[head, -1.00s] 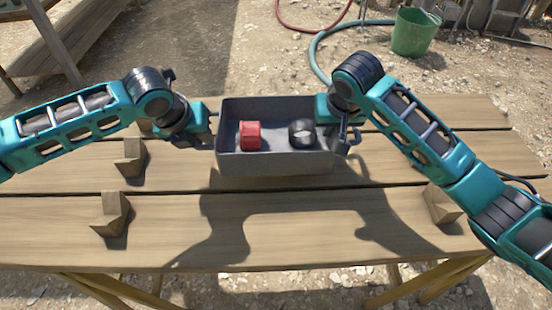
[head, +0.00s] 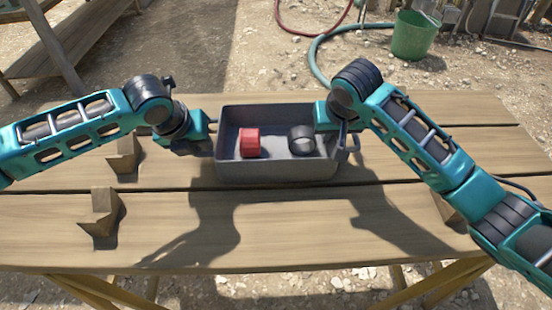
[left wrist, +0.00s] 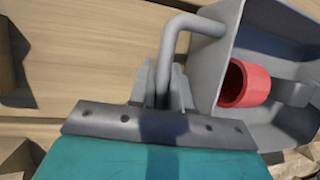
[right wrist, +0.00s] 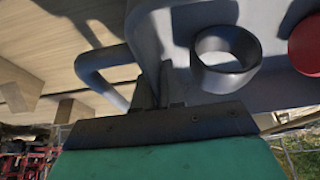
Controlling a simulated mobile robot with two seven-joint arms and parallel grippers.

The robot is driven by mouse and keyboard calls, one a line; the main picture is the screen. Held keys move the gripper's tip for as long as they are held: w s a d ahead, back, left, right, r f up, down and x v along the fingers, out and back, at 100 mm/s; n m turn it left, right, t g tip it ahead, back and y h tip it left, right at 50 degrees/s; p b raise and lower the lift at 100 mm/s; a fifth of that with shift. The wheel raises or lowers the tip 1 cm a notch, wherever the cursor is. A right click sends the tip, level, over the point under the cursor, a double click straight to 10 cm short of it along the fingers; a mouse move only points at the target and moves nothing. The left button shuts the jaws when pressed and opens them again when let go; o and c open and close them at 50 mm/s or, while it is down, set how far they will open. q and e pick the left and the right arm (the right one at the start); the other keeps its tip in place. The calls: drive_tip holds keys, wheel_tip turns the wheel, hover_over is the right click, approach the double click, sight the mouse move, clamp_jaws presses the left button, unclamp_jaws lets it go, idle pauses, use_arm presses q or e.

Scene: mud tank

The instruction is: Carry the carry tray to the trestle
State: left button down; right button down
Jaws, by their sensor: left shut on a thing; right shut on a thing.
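The grey carry tray (head: 275,171) is level over the trestle's plank top (head: 300,225), near its middle. Its shadow falls close to its front; I cannot tell whether its underside touches the planks. My left gripper (head: 211,146) is shut on the tray's left handle, which shows in the left wrist view (left wrist: 185,28). A red ring-like piece (head: 250,142) and a dark grey ring (head: 302,139) lie inside the tray.
Wooden blocks (head: 124,153) (head: 101,212) stand on the left of the top; another (head: 447,208) is partly hidden by my right arm. The planks before the tray are clear. A green bucket (head: 413,35) and hoses (head: 325,50) lie beyond.

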use_arm(q)
drive_tip(key=shift+f, duration=0.45)
use_arm(e)
drive_tip(key=shift+f, duration=0.4)
use_arm(q)
drive_tip(key=c, duration=1.5)
unclamp_jaws()
use_arm(e)
drive_tip(key=c, duration=1.7)
unclamp_jaws()
use_arm(q)
drive_tip(key=o, duration=0.4)
use_arm(e)
drive_tip(key=o, duration=0.5)
drive_tip(key=shift+c, duration=0.2)
use_arm(q)
drive_tip(key=shift+o, duration=0.2)
drive_tip(key=shift+r, duration=0.1)
use_arm(e)
drive_tip(key=shift+r, duration=0.2)
drive_tip(key=v, duration=1.1)
drive_tip(key=shift+s+r, duration=0.25)
use_arm(q)
drive_tip(key=v, duration=1.2)
drive_tip(key=shift+a, duration=0.1)
